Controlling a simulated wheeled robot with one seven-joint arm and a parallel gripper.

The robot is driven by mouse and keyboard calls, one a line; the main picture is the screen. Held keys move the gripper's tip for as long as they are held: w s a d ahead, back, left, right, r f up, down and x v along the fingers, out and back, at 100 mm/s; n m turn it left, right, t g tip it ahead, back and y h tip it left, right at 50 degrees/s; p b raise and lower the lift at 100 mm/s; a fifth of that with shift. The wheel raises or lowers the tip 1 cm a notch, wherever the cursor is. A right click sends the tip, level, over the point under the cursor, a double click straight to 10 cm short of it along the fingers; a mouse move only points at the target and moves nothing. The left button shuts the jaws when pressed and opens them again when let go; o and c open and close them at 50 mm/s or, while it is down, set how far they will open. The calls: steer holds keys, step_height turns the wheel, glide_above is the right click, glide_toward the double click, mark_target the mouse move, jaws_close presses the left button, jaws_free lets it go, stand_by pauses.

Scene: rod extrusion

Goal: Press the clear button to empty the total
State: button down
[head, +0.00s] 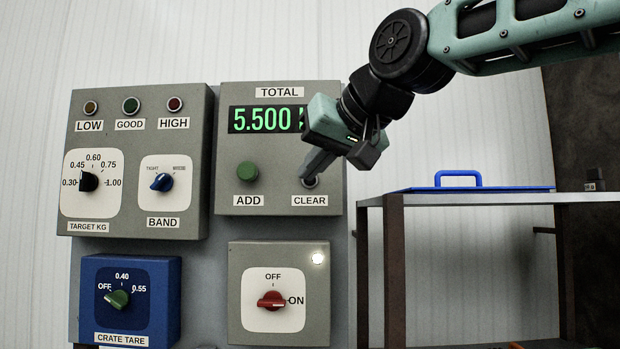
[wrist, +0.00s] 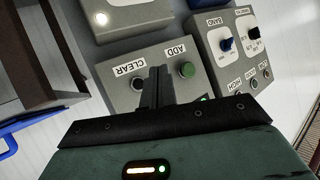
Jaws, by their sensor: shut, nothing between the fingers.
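The dark clear button (head: 310,183) sits above the CLEAR label on the grey total box (head: 232,150); it also shows in the wrist view (wrist: 138,84). The green display (head: 264,119) reads 5.500, with its right end hidden behind my gripper. My gripper (head: 308,171) is shut and empty, its fingertips just at the upper edge of the clear button in the head view. In the wrist view the fingertips (wrist: 157,70) show between the clear button and the green add button (wrist: 187,69). I cannot tell whether they touch the clear button.
The box with the target and band dials (head: 138,218) stands left of the total box. Below are the blue crate tare box (head: 160,290) and a box with a red switch (head: 272,299) turned to ON. A metal table (head: 393,270) with a blue tray (head: 500,188) stands at right.

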steer(key=w+p, duration=0.2)
steer(key=w, duration=0.5)
steer(key=shift+w+d, duration=0.15)
steer(key=shift+w, duration=0.15)
steer(key=shift+w+p, duration=0.15)
steer(key=shift+p, duration=0.2)
stand_by(1.5)
steer(key=shift+w, duration=0.25)
steer(key=shift+w, duration=0.5)
stand_by(0.7)
steer(key=shift+s, duration=0.95)
steer(key=shift+s+b, duration=1.15)
steer(key=shift+s, duration=1.35)
